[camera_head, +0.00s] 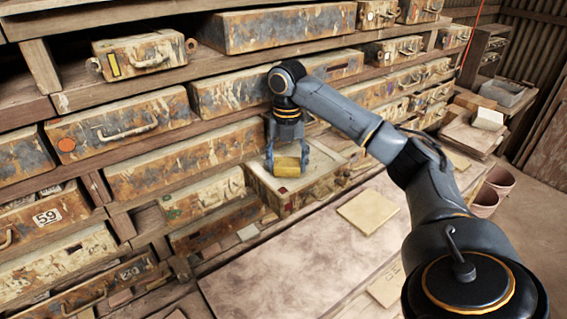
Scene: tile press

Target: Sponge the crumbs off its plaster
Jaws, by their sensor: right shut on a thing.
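My right gripper (287,160) reaches down from its arm and is shut on a yellow sponge (288,168). The sponge is over the pale plaster top (318,166) of a box-like mould (294,197) that juts out from the shelf. The sponge is at the near left part of that top. I cannot tell whether it touches the plaster. The gripper and sponge hide part of the plaster, and crumbs are too small to make out. My left gripper is out of view.
Rusty, handled moulds fill the wooden shelves, such as one with an orange dot (118,128). A pale square slab (368,211) lies on the bench (290,280) in front. Terracotta pots (497,180) and a white block (488,119) are at the right.

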